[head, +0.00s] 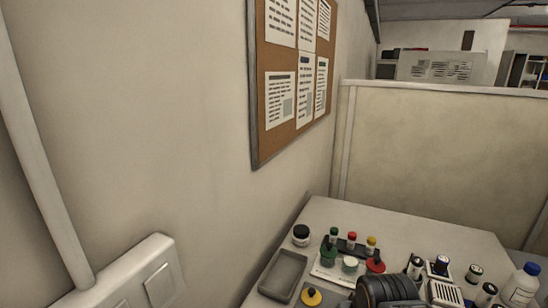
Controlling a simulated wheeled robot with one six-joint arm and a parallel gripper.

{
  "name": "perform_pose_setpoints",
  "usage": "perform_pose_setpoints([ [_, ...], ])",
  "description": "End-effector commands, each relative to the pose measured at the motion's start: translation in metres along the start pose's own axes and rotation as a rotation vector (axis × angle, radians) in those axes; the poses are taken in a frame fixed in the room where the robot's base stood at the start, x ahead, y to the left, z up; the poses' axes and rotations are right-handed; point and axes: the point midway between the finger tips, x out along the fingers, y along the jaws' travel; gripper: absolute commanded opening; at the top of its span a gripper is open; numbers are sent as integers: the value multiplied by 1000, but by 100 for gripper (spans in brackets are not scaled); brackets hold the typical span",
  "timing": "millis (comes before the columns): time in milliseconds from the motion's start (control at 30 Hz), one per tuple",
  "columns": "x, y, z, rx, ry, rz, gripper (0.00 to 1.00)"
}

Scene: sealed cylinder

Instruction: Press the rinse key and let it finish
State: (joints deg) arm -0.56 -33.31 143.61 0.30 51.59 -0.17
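I cannot make out a key marked rinse in the head view. A dark ribbed round body (386,291) stands at the bottom edge, cut off by the frame; I cannot tell whether it is a device or part of my arm. A pale slotted block (446,293) is just to its right, also partly cut off. A red round piece (375,265) and a yellow round piece (311,297), each with a dark knob on top, are on the table (420,228). No fingers of my gripper can be made out.
A grey tray (283,276), a black-lidded jar (301,235) and a rack of capped vials (351,243) crowd the table's left. A blue-capped bottle (521,284) stands right. The table's back right is clear. A wall and a partition (435,150) bound the table.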

Motion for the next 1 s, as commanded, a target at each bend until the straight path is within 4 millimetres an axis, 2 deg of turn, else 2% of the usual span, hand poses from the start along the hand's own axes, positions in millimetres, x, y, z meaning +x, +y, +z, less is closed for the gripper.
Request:
perform_pose_setpoints([
  [33,0,0,0,0,0,0,34],
  [400,0,0,0,0,0,0,0],
  [1000,0,0,0,0,0,0,0],
])
